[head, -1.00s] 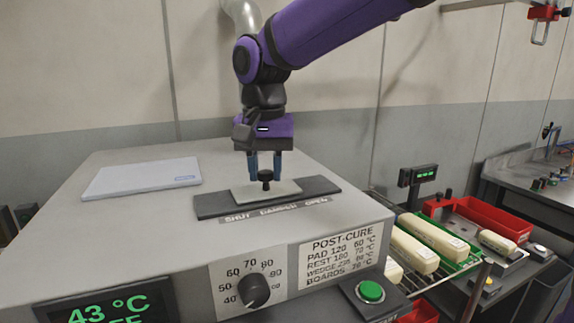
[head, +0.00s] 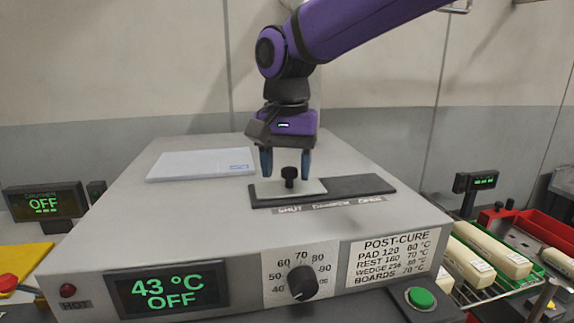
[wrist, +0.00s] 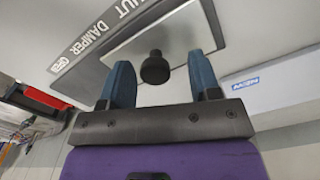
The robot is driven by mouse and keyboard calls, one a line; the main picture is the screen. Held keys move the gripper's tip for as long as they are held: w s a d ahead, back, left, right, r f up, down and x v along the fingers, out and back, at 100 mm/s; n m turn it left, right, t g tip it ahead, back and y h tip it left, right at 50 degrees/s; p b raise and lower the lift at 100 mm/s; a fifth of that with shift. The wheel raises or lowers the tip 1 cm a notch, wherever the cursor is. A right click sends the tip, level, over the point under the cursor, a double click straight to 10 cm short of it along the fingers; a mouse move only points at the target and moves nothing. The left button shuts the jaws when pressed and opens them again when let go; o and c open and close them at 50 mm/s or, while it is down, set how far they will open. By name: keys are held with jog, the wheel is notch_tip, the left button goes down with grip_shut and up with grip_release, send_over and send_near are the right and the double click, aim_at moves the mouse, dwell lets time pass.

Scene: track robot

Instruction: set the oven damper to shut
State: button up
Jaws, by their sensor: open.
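The oven damper is a pale sliding plate (head: 268,190) with a black knob (head: 289,175), set on a dark track (head: 362,184) on top of the oven. The plate sits at the left end of the track, above the word SHUT on the label (head: 330,207); the dark right part is bare. My gripper (head: 287,174) is open, with its blue fingers on either side of the knob. In the wrist view the knob (wrist: 155,68) stands between the fingertips, with gaps on both sides.
A pale laptop-like slab (head: 202,164) lies on the oven top to the left. Cream blocks (head: 495,250) lie at the right.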

aim_at(286, 169)
notch_tip(286, 169, up, 11)
dwell(0.5)
jog(key=shift+f, duration=0.1)
jog(key=s+d+f+n+t, duration=0.15)
jog(key=s+d, duration=0.25)
jog(key=d, duration=0.6)
jog(key=s+d+f+m+t, duration=0.1)
jog(key=s+d+f, duration=0.15)
jog(key=d, duration=0.65)
jog(key=s+d+f+n+t, duration=0.1)
jog(key=s+d+f+t, duration=0.1)
jog(key=s+d+f, duration=0.5)
jog(key=s+d, duration=0.4)
jog(key=shift+f+n+t, duration=0.35)
jog(key=shift+f, duration=0.05)
